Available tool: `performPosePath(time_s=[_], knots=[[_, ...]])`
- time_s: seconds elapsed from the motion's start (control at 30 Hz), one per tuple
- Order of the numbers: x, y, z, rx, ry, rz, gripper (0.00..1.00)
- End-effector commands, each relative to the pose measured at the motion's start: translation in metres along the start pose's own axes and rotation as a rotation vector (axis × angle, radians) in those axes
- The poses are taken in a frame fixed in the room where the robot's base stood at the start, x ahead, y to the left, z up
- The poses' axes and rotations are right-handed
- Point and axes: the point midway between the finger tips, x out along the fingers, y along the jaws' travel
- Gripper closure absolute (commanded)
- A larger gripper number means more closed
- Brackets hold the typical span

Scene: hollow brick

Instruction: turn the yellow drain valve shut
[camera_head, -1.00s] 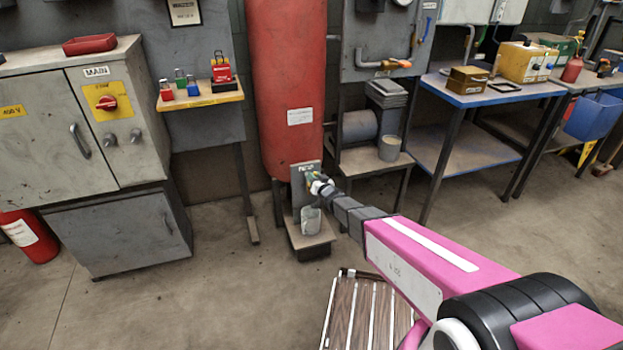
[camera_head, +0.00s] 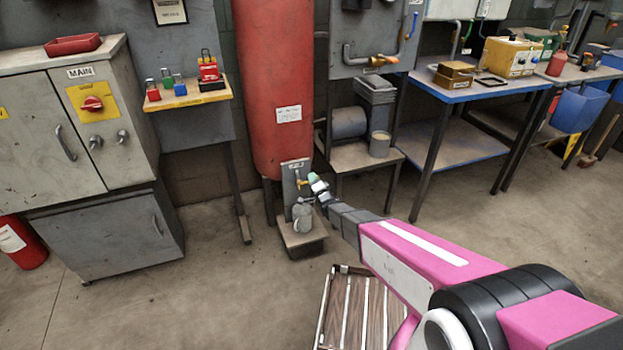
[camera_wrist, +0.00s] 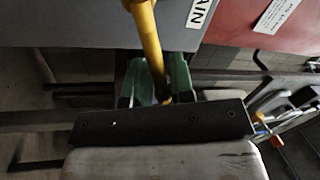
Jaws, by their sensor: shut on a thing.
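The yellow drain valve (camera_head: 302,183) is on a grey plate (camera_head: 290,176) below the red tank (camera_head: 278,90). My gripper (camera_head: 317,184) is at the valve, just right of the plate. In the wrist view the valve's long yellow lever (camera_wrist: 149,40) runs down from the top edge. The lever's lower end is between the green fingertips of my gripper (camera_wrist: 163,82), which are shut on it. The valve's pivot is not clear in either view.
A small grey container (camera_head: 302,217) stands on a low stand (camera_head: 306,240) just below the valve. A slatted wooden platform (camera_head: 362,305) lies on the floor in front. A grey cabinet (camera_head: 100,235) is to the left, and a low shelf with a can (camera_head: 380,145) to the right.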

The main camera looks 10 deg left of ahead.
Motion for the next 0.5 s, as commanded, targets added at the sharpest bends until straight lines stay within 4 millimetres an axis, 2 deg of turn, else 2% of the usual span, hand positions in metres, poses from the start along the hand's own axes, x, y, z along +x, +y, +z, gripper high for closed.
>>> performPosePath(time_s=[0.2, 0.5], knots=[[-0.003, 0.011, 0.002, 0.168, 0.034, 0.002, 1.0], [-0.005, 0.02, 0.004, 0.316, 0.062, 0.002, 1.0]])
